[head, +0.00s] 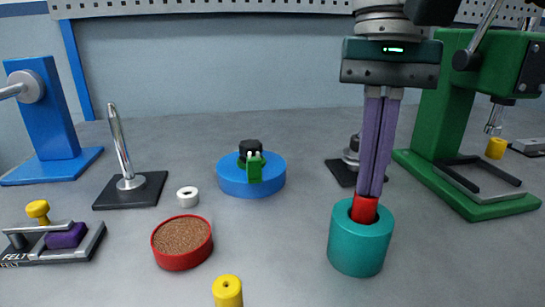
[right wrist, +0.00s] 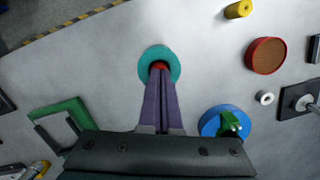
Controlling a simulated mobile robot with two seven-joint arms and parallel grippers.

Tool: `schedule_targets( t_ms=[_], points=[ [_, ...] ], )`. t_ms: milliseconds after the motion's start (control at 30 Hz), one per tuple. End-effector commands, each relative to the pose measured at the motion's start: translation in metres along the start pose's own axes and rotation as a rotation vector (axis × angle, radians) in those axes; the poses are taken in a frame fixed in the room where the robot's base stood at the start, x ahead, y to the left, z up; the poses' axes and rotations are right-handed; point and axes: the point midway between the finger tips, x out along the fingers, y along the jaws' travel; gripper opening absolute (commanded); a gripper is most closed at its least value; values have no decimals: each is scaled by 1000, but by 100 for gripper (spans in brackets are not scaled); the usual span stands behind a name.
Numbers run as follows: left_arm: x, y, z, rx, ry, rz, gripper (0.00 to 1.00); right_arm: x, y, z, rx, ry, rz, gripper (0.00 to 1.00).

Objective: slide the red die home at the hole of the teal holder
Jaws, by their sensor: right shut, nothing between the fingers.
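The teal holder (head: 357,252) is a round upright cylinder standing on the bench, right of centre in the head view. It also shows in the right wrist view (right wrist: 149,58). The red die (head: 364,210) stands in its hole, with its upper part showing above the rim; how deep it reaches is hidden. In the right wrist view only a bit of the red die (right wrist: 160,65) shows past the fingertips. My right gripper (head: 371,194) is shut, its purple fingers pointing down with the tips at the top of the die. My left gripper is not in view.
A green press (head: 440,130) stands right of the holder. A blue disc (head: 238,181), a red dish (head: 182,262) and a yellow cylinder (head: 227,291) lie to the left. A black base (head: 340,172) sits just behind my fingers. The bench between holder and dish is clear.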

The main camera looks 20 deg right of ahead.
Motion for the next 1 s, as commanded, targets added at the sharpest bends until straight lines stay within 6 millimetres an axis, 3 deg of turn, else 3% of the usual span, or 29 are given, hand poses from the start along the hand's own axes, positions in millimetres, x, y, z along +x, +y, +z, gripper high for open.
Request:
schedule_targets(
  t_ms=[467,1000],
  points=[
    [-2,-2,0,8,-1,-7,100,1,2,0,4,0,8,0],
    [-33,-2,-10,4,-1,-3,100,-49,0,7,1,1,3,0]
  ],
)
